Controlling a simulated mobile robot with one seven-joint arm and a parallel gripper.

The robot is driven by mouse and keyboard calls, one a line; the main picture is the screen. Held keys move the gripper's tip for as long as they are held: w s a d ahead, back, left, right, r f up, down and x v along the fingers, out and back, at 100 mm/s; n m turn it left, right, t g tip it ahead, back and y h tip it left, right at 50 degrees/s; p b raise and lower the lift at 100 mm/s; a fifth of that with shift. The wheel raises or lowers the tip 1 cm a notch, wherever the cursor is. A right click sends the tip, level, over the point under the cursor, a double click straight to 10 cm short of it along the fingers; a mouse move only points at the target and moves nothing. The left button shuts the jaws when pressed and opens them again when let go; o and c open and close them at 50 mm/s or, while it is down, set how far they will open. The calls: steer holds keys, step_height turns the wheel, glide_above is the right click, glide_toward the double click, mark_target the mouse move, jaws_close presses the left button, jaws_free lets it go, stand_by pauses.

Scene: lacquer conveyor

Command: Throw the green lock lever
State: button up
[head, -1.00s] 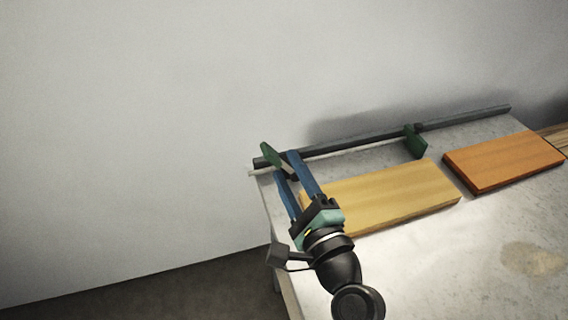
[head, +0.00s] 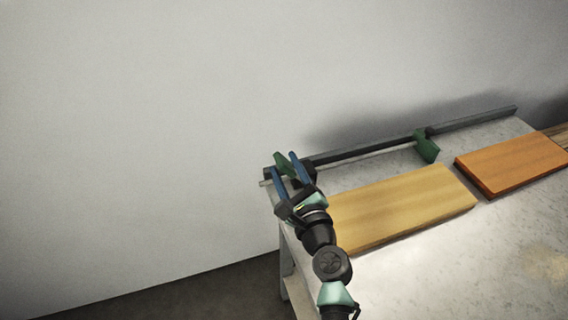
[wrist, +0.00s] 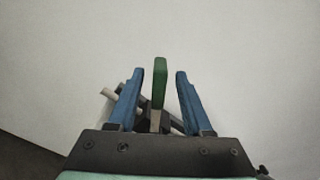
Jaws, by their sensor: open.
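The green lock lever (head: 284,164) stands up at the left end of the dark rail at the back of the table. In the wrist view the lever (wrist: 159,80) stands between my two blue fingers, with a clear gap on each side. My gripper (head: 286,160) is open around the lever; it also shows in the wrist view (wrist: 158,78). The lever's lower mount is partly hidden behind my fingers and the gripper body.
A second green piece (head: 427,147) hangs on the dark rail (head: 360,149) further right. A yellow board (head: 400,207) and an orange board (head: 512,163) lie on the grey table (head: 430,270). A pale wall (head: 150,120) rises behind.

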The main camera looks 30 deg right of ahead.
steer(key=shift+w+d, duration=0.1)
steer(key=shift+w, duration=0.55)
jaws_close()
stand_by(1.0)
